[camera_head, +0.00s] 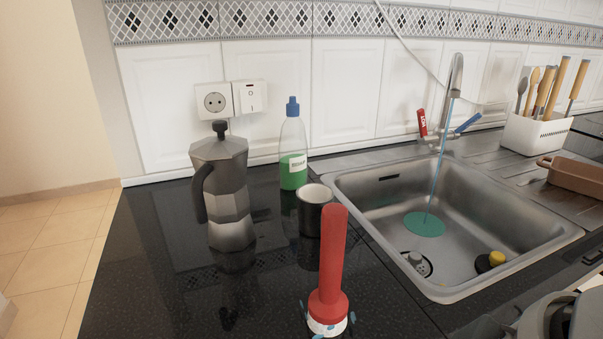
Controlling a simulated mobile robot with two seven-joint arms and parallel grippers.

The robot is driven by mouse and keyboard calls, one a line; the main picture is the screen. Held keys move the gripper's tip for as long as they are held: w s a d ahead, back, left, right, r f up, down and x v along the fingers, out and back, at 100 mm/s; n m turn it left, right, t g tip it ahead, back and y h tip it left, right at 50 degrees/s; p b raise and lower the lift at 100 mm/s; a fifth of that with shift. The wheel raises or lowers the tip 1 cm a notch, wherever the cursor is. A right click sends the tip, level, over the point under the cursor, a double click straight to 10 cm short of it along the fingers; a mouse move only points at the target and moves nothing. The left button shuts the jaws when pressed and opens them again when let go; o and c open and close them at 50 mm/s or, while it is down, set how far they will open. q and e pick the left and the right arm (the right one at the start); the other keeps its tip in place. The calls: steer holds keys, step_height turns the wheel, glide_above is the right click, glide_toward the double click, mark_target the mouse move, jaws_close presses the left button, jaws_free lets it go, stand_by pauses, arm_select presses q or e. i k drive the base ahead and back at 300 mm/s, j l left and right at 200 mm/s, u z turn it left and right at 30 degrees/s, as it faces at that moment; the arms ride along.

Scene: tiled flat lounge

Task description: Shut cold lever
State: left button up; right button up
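The blue cold lever (467,123) sits on the right side of the tap (455,82) behind the sink, angled out to the upper right. The red lever (422,123), with lettering on it, stands nearly upright on the left side. A bluish stream of water (435,165) runs from the spout into the sink (375,225) and meets a teal round patch (425,224) on its floor. Neither gripper's fingers show. A grey rounded part at the lower right edge looks like part of my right arm, well apart from the tap.
A moka pot (222,185), a green-filled bottle (293,150), a dark cup (313,208) and a red-handled brush (331,265) stand on the black counter left of the sink. A white utensil holder (533,135) and brown dish (572,176) are on the right.

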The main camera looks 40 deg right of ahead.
mark_target(457, 132)
steer(key=z, duration=1.95)
